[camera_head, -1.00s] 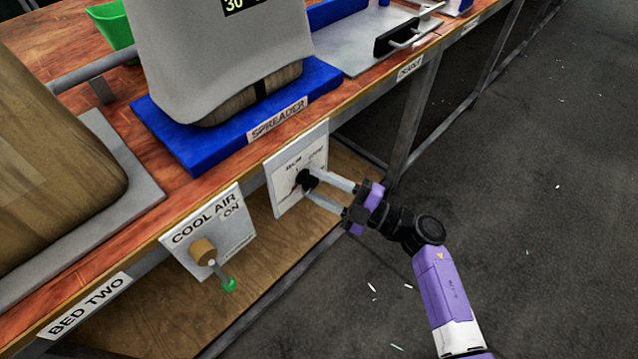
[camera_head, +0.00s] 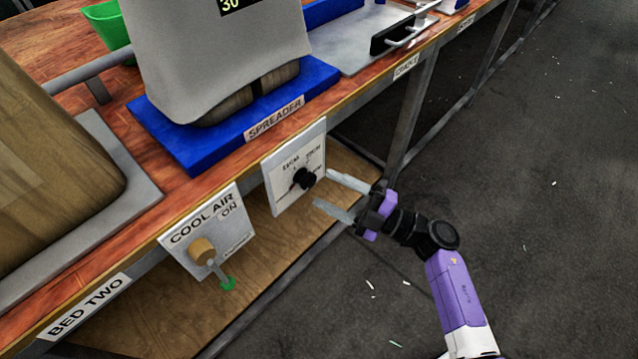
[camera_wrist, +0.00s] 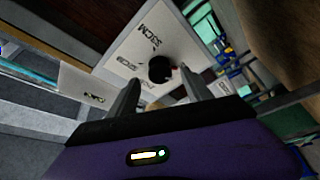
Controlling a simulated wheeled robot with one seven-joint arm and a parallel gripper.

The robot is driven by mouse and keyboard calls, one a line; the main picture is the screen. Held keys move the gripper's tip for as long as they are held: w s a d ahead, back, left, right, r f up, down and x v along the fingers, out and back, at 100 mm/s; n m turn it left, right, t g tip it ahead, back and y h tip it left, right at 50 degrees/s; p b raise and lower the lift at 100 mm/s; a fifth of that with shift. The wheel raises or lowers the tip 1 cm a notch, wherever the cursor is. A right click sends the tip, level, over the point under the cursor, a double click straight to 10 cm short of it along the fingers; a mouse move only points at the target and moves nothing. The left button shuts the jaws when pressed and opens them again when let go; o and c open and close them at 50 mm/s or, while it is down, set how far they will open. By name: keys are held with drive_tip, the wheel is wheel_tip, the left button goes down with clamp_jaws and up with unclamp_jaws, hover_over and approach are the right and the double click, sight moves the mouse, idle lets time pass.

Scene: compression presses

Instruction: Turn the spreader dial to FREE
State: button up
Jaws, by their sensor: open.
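The spreader dial (camera_head: 304,178) is a round black knob on a white plate (camera_head: 284,196) under the bench edge. The marks are too small to read fully in the head view. In the wrist view the black knob (camera_wrist: 160,69) sits ahead of my fingers, with a mark ending in "CM" on the plate above it. My gripper (camera_head: 332,194) is open and empty. Its two fingertips are apart from the knob, a little to its right.
A COOL AIR plate (camera_head: 209,232) with a brown knob and green-tipped lever is left of the dial. The blue SPREADER base (camera_head: 190,150) carries a grey-covered form above. A bench leg (camera_head: 411,105) stands to the right. The floor (camera_head: 540,240) on the right is open.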

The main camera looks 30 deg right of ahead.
drive_tip(key=shift+v, duration=2.1)
drive_tip(key=s+d+r+m+t+h, duration=0.35)
drive_tip(key=r+m+t+h, duration=0.2)
drive_tip(key=r, duration=0.35)
drive_tip(key=s+a+f+m+g+h, duration=0.1)
drive_tip(key=s+a+m+g+h, duration=0.15)
drive_tip(key=s+m, duration=0.4)
drive_tip(key=s+a+m+g+h, duration=0.2)
drive_tip(key=s+a+m, duration=0.15)
drive_tip(key=s, duration=0.65)
drive_tip(key=s+a+f+m+g+h, duration=0.1)
drive_tip(key=s+a+m+g+h, duration=0.2)
drive_tip(key=s, duration=0.6)
wheel_tip(320, 180, up, 17)
drive_tip(key=m+p, duration=0.1)
drive_tip(key=p, duration=1.5)
drive_tip(key=shift+f+t+y+p, duration=0.2)
drive_tip(key=shift+t+y+p, duration=0.1)
drive_tip(key=shift+t+p, duration=0.1)
